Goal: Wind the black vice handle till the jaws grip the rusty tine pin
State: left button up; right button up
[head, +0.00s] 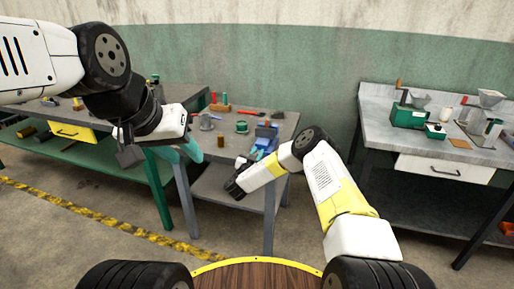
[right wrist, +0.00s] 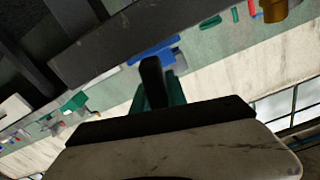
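The blue vice (head: 265,138) stands near the front right of the middle grey bench. Its black handle, jaws and the rusty tine pin are too small to make out in the head view. My right gripper (head: 238,180) is at the bench's front edge, in front of and below the vice; its fingers are not clear. In the right wrist view, a blue part (right wrist: 150,52), probably of the vice, shows beyond a black upright piece and a green piece. Contact cannot be told. My left gripper (head: 183,141) hangs at the bench's left side, apart from the vice, its opening unclear.
The middle bench (head: 225,168) also holds a green cup (head: 242,127), a brown cylinder (head: 221,142) and a wooden block with tools (head: 220,108). A green-legged bench stands left. A right-hand bench (head: 377,104) carries green devices. Floor between the benches is open.

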grip_shut()
jog(key=shift+m, duration=0.4)
jog(key=o, duration=0.6)
grip_release()
jog(key=shift+o, duration=0.2)
jog(key=v, duration=0.8)
